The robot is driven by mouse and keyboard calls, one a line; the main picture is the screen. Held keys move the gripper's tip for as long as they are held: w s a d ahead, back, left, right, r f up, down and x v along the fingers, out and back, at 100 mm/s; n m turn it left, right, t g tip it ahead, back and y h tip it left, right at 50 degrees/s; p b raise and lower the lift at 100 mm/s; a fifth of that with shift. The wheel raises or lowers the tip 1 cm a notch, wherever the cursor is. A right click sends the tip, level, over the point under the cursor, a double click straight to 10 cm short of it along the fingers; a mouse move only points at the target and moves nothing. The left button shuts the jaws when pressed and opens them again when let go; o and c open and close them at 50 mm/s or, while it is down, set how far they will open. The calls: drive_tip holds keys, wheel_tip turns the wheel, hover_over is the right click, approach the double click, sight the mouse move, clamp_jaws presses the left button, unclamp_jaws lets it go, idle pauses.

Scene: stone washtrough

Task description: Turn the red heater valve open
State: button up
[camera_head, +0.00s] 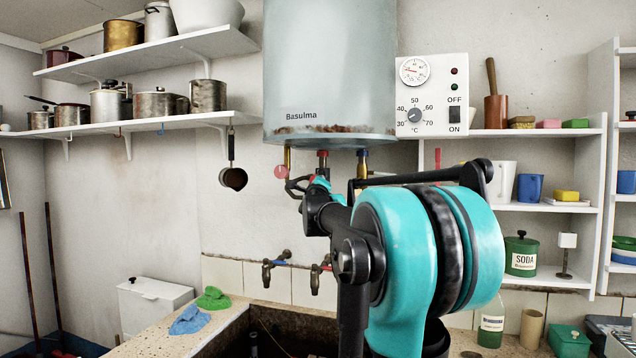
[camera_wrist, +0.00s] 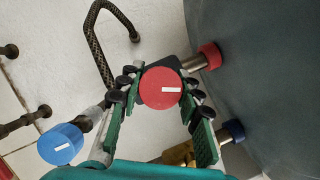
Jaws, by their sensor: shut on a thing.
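The red heater valve (camera_wrist: 162,88) is a round red knob with a short white mark lying to the right of its centre in the wrist view. My gripper (camera_head: 297,187) is up under the heater in the head view. In the wrist view its green fingers flank the red knob on both sides and are shut on it. The valve is hard to make out behind my arm in the head view.
A blue knob (camera_wrist: 60,145) is lower left in the wrist view, and a blue-collared pipe (camera_wrist: 235,130) is at right. A hose (camera_wrist: 97,45) curves close above. Two taps (camera_head: 268,270) stand over the stone trough (camera_head: 135,345). A thermostat panel (camera_head: 432,95) hangs right of the heater.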

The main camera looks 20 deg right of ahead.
drive_tip(key=n+g+y, duration=0.1)
drive_tip(key=n, duration=0.4)
drive_tip(key=shift+d+f+n+g+y, duration=0.1)
drive_tip(key=shift+n+g+y, duration=0.2)
drive_tip(key=shift+n, duration=0.1)
idle(0.4)
drive_tip(key=o, duration=1.2)
drive_tip(key=shift+c, duration=0.2)
drive_tip(key=shift+s, duration=0.1)
drive_tip(key=v, duration=1.1)
drive_tip(key=shift+s, duration=0.35)
